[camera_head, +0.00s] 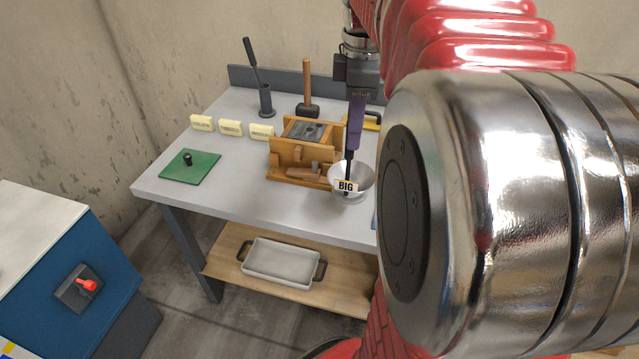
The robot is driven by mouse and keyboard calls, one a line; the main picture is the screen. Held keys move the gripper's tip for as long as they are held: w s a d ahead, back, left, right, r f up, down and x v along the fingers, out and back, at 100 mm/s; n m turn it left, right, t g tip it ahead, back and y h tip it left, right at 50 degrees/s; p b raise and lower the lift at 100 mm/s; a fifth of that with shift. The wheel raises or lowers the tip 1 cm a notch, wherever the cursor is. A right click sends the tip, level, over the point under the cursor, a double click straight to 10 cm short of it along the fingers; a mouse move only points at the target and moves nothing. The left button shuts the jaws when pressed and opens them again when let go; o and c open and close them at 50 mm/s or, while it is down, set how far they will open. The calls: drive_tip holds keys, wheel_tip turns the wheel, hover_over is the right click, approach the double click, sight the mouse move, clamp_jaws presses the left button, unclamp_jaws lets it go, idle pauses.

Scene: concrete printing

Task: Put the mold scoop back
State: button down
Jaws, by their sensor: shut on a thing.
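My gripper (357,88) hangs over the back right part of the table, mostly seen from behind. It is shut on a purple-handled tool (354,122), which I take to be the mold scoop. The tool points down, nearly upright, with a dark shaft below the handle. Its lower end overlaps a pale round bowl (362,186); I cannot tell whether it touches the bowl or whether the bowl is part of it. A small tag reading "BIG" (346,186) shows at the bowl's front. My arm hides the table's right side.
A wooden mold box (286,161) stands left of the bowl. Behind are a mallet (307,90) and a dark cup (266,103) with a long-handled tool. Several cream blocks (231,128) and a green plate (190,167) lie left. A tray (282,262) sits on the lower shelf.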

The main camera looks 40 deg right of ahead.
drive_tip(key=shift+d+f, duration=0.1)
drive_tip(key=shift+f, duration=2.9)
drive_tip(key=shift+f, duration=1.9)
drive_tip(key=c, duration=1.7)
unclamp_jaws()
drive_tip(key=shift+s+f, duration=0.1)
wheel_tip(320, 180, up, 12)
hover_over(352, 158)
drive_tip(key=shift+d, duration=0.4)
